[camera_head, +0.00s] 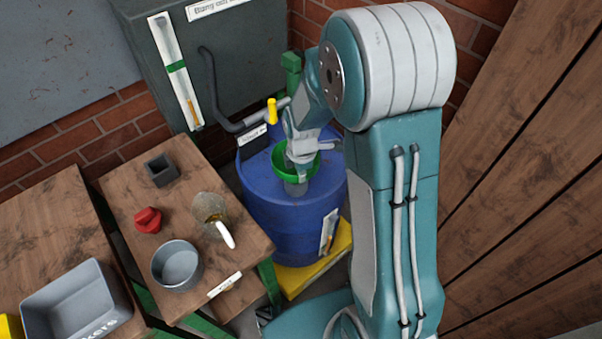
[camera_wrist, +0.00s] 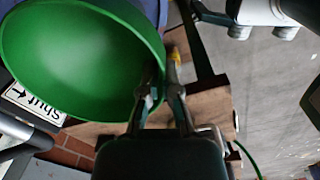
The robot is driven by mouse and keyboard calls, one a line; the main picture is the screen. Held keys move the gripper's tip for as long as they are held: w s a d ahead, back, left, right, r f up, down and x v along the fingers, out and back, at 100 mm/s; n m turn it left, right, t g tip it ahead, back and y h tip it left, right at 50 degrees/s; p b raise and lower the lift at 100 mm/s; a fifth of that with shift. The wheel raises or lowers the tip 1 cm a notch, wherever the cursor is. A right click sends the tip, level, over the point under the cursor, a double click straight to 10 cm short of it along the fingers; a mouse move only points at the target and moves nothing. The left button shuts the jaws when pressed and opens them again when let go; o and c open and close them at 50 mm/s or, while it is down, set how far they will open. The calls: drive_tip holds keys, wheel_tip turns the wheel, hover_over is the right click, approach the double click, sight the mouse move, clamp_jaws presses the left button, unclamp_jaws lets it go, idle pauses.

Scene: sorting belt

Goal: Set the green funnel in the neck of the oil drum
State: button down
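The green funnel (camera_head: 280,158) is over the top of the blue oil drum (camera_head: 268,205), and its bowl fills the upper left of the wrist view (camera_wrist: 75,60). My gripper (camera_head: 302,158) is at the funnel's rim. In the wrist view its two fingers (camera_wrist: 162,82) pinch the rim, one inside the bowl and one outside. A short grey cylinder (camera_head: 296,188), seemingly the drum's neck, shows just below the funnel. The funnel's spout is hidden, so I cannot tell whether it is inside the neck.
A grey tank with a pipe and yellow valve handle (camera_head: 272,111) stands behind the drum. The drum rests on a yellow stand (camera_head: 318,265). A wooden table at left holds a round metal pan (camera_head: 177,266), a jug (camera_head: 209,208), a red object (camera_head: 148,220) and a dark square block (camera_head: 161,170).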

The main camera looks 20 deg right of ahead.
drive_tip(key=shift+f, duration=0.95)
idle(0.7)
drive_tip(key=c, duration=0.7)
unclamp_jaws()
drive_tip(key=c, duration=0.5)
drive_tip(key=shift+o, duration=0.2)
drive_tip(key=shift+r, duration=4)
